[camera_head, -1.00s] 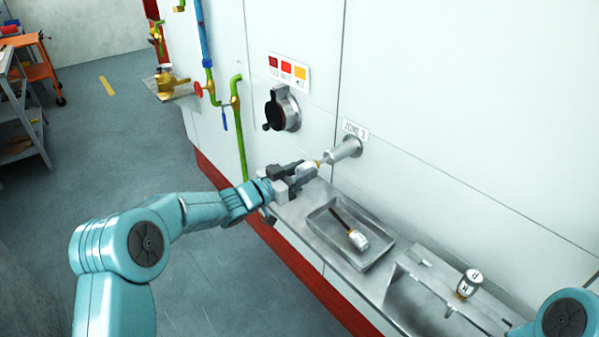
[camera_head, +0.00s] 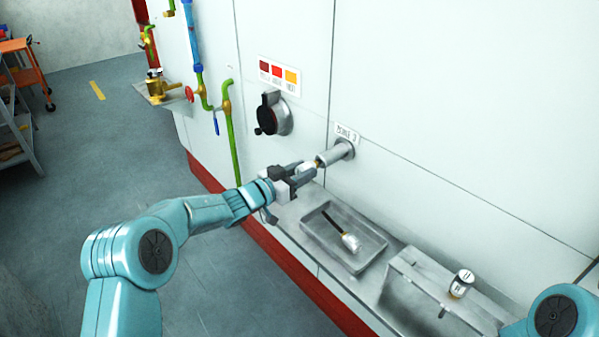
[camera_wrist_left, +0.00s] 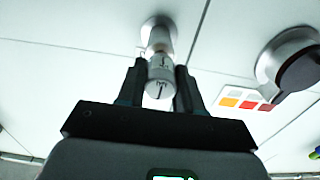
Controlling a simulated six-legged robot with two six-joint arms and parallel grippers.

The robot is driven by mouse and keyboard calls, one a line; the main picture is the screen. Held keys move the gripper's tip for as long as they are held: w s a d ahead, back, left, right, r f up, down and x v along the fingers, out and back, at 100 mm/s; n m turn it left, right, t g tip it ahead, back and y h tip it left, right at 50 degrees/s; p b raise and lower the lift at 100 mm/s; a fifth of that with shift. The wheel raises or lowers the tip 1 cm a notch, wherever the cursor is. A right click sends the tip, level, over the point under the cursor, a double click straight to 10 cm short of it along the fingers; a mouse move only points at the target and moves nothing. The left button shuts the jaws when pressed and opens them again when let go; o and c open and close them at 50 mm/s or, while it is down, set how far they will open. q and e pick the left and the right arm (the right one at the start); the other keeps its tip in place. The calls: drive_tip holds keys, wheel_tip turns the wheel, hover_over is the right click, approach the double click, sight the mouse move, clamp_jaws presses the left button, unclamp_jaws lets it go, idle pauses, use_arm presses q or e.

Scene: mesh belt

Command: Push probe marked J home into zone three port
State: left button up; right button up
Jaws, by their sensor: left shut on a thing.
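My left gripper (camera_head: 298,174) is shut on the white-and-silver head of a probe (camera_wrist_left: 159,72). The head carries a dark J in the left wrist view. The probe points at the metal tube port (camera_head: 335,153) under the ZONE 3 label (camera_head: 346,134). Its thin shaft is almost wholly hidden inside the port, and the head sits very close to the port mouth. I cannot tell whether they touch. The port also shows behind the probe in the left wrist view (camera_wrist_left: 157,30). My right gripper is out of view.
A metal tray (camera_head: 318,222) below holds another probe (camera_head: 350,241). A metal rack (camera_head: 405,268) to its right holds an upright probe (camera_head: 461,283). A round dark-capped fitting (camera_head: 272,114) is left of the port. Green piping (camera_head: 233,130) runs further left.

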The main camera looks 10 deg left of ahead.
use_arm(q)
drive_tip(key=shift+w+d, duration=0.25)
drive_tip(key=o, duration=1.1)
drive_tip(key=shift+c, duration=0.2)
drive_tip(key=b+v, duration=0.3)
drive_tip(key=v, duration=1.3)
drive_tip(key=shift+a, duration=0.15)
drive_tip(key=shift+s, duration=0.15)
